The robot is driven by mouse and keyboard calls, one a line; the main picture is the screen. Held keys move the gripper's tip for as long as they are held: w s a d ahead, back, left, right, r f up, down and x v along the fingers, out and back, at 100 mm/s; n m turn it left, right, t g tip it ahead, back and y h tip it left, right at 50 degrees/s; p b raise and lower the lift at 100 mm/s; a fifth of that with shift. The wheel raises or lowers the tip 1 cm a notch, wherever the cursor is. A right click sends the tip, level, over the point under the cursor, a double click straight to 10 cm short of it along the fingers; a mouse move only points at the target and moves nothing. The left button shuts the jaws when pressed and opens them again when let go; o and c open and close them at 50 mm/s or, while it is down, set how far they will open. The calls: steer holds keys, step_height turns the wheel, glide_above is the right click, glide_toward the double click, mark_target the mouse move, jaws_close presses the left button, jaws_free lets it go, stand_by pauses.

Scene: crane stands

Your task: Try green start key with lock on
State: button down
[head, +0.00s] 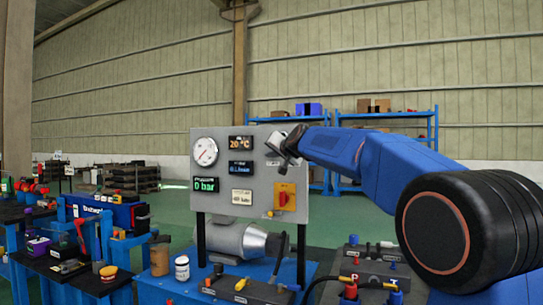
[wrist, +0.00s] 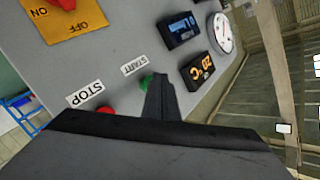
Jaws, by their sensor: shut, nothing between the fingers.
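The grey control panel (head: 230,180) stands upright on black posts. In the wrist view, the green START key (wrist: 146,82) is partly hidden by the shut, empty fingers of my gripper (wrist: 162,85), which overlap its right edge. I cannot tell whether they touch it. The red STOP button (wrist: 106,111) is left of it, partly covered by my gripper body. In the head view, my gripper (head: 284,152) covers the panel's upper right, hiding both buttons. The red rotary switch (head: 284,198) sits on a yellow plate, marked ON and OFF in the wrist view (wrist: 80,20). I cannot make out a lock clearly.
A round gauge (head: 204,151) and displays reading 20 °C (head: 241,143) and 0 bar (head: 205,184) are on the panel. A motor-like pump (head: 235,240) stands below on a blue bench. Other benches with tools (head: 70,260) stand left. Blue shelves (head: 390,118) are behind.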

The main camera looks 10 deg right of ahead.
steer(key=shift+s+a, duration=0.25)
steer(key=shift+s, duration=0.05)
steer(key=s+a, duration=0.1)
steer(key=s, duration=0.1)
steer(key=s+a, duration=0.2)
stand_by(0.6)
steer(key=shift+s, duration=0.1)
stand_by(0.6)
steer(key=s+d+f+n+g+h, duration=0.1)
steer(key=s+d+f+n+g, duration=0.1)
steer(key=s+f, duration=1.3)
steer(key=s+d+f+n+g, duration=0.1)
steer(key=s+d+f+g, duration=0.2)
steer(key=s+f, duration=1.3)
steer(key=s+d+f+n+g+h, duration=0.1)
steer(key=s+f+g, duration=0.5)
steer(key=s+f, duration=0.9)
steer(key=s+d+n, duration=0.1)
steer(key=s, duration=0.7)
steer(key=shift+d+f+n+h, duration=0.15)
steer(key=shift+f+n+h, duration=0.15)
steer(key=shift+f, duration=0.05)
